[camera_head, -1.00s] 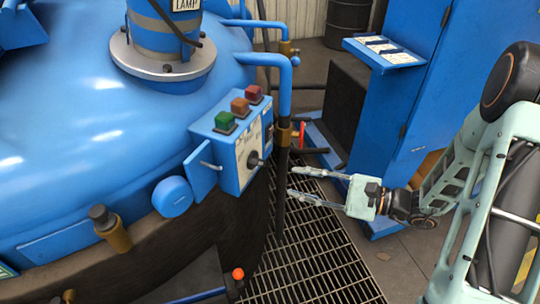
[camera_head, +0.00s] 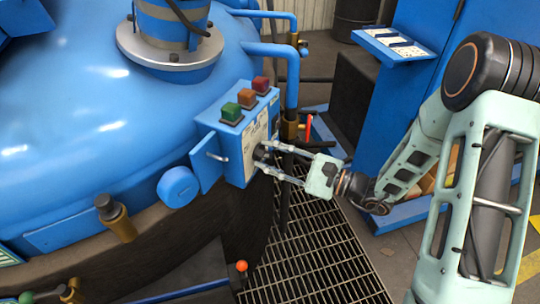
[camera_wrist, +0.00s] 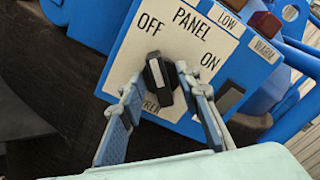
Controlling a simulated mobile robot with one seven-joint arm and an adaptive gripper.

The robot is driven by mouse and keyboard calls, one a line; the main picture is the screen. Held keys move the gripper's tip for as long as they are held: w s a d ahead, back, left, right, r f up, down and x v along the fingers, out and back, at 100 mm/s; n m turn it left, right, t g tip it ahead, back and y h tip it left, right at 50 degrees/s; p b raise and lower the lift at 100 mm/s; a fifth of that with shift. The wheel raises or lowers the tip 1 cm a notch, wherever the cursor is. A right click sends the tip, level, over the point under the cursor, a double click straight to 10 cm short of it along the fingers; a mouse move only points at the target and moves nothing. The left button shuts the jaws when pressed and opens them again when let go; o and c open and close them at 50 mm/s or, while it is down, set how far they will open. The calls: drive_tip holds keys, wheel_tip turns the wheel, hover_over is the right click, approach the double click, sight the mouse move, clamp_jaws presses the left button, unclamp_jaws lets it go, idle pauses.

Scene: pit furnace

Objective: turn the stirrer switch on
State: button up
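The stirrer switch is a black rotary knob with a pale stripe (camera_wrist: 158,76) on the white PANEL plate (camera_wrist: 185,38) of a blue control box (camera_head: 232,150). Its stripe tilts slightly left, toward the OFF label; ON is to its right. The lettering below the knob is partly covered. My gripper (camera_head: 263,157) is at the box front, reaching in from the right. In the wrist view its fingers (camera_wrist: 158,82) stand open on either side of the knob, with small gaps seeming to remain; contact cannot be told. In the head view the fingertips mostly hide the knob.
Green (camera_head: 231,113), orange (camera_head: 246,98) and red (camera_head: 261,85) buttons or lamps top the box. A blue pipe (camera_head: 291,80) rises behind it. A blue flap (camera_head: 206,160) is at its left. Metal grating (camera_head: 310,255) lies below, and a blue cabinet (camera_head: 410,90) stands behind.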

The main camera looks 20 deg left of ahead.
clamp_jaws()
drive_tip(key=shift+m, duration=0.3)
drive_tip(key=m+p, duration=0.2)
drive_tip(key=shift+w+r+m, duration=0.1)
drive_tip(key=shift+r+m, duration=0.1)
drive_tip(key=shift+m, duration=0.2)
drive_tip(key=m+p, duration=0.2)
drive_tip(key=m, duration=0.1)
drive_tip(key=shift+d+m+p, duration=0.1)
drive_tip(key=shift+m+p, duration=0.2)
drive_tip(key=shift+p, duration=0.05)
drive_tip(key=m+p, duration=0.3)
drive_tip(key=m, duration=0.2)
drive_tip(key=shift+w+m+p, duration=0.15)
drive_tip(key=shift+m+p, duration=0.15)
drive_tip(key=shift+p, duration=0.1)
drive_tip(key=m+p, duration=0.3)
drive_tip(key=m, duration=0.2)
drive_tip(key=shift+w+f, duration=0.1)
drive_tip(key=shift+f, duration=0.05)
drive_tip(key=shift+m, duration=0.4)
